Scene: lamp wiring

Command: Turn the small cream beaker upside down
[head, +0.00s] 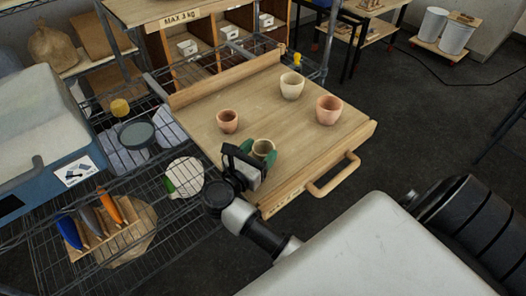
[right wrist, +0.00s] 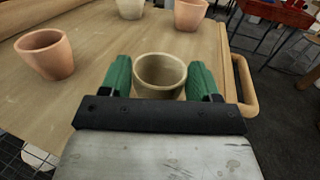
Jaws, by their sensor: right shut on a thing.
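The small cream beaker (head: 263,148) stands mouth up near the front left edge of the wooden board; its open rim also shows in the right wrist view (right wrist: 160,72). My right gripper (head: 261,152) is shut on it, with a green finger pad on either side of its wall in the right wrist view. The beaker looks upright; I cannot tell whether its base touches the board. My left gripper is not in view.
On the wooden board (head: 200,120) stand a small terracotta beaker (head: 228,121), a larger cream beaker (head: 291,86) and a larger terracotta beaker (head: 328,110), all mouth up. A wooden handle (head: 335,177) juts from the front. The board's middle is clear.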

